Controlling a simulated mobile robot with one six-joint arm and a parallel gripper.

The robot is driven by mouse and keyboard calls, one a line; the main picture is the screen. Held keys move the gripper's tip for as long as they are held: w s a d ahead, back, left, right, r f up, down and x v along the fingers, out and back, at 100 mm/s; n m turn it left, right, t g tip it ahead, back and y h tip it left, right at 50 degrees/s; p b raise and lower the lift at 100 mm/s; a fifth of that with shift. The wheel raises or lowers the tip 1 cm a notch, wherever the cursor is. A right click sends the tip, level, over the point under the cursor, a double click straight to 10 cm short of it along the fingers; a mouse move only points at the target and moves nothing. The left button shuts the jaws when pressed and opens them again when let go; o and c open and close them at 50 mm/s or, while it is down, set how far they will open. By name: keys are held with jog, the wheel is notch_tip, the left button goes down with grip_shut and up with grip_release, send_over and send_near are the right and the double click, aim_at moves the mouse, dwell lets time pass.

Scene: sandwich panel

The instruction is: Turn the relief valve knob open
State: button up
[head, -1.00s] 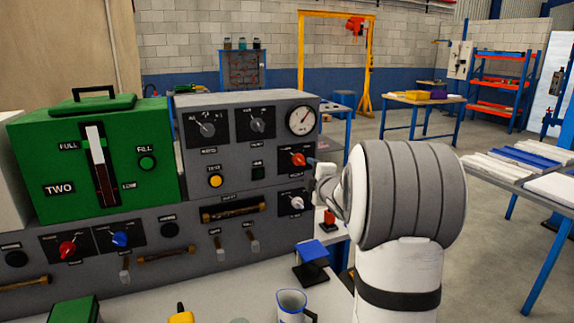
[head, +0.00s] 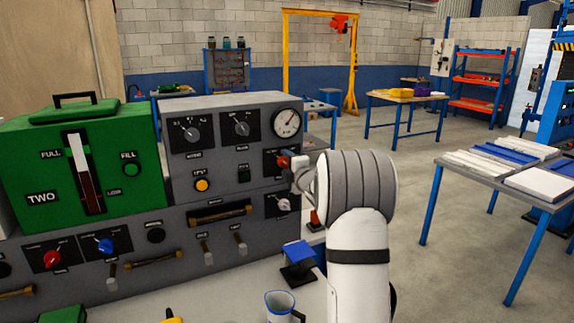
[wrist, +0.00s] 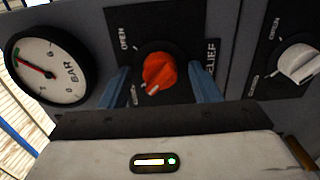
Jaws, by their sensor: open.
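The relief valve knob (wrist: 158,72) is orange-red and sits on a black plate marked RELIEF and OPEN. A white mark on the knob points down and left in the wrist view. In the head view the knob (head: 282,161) is at the panel's right side, partly covered by my gripper. My gripper (wrist: 163,88) is open, with one blue finger on each side of the knob. I cannot tell whether either finger touches it. My gripper (head: 294,160) reaches the panel from the right in the head view.
A round gauge (wrist: 49,71) lies left of the knob and a white knob (wrist: 298,63) right of it in the wrist view. A green box (head: 110,170) stands on the panel's lower unit.

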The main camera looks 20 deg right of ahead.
jog(key=shift+c, duration=0.6)
jog(key=c, duration=0.9)
jog(key=shift+m, duration=0.3)
jog(key=shift+m+p, duration=1.25)
jog(key=shift+m, duration=7.45)
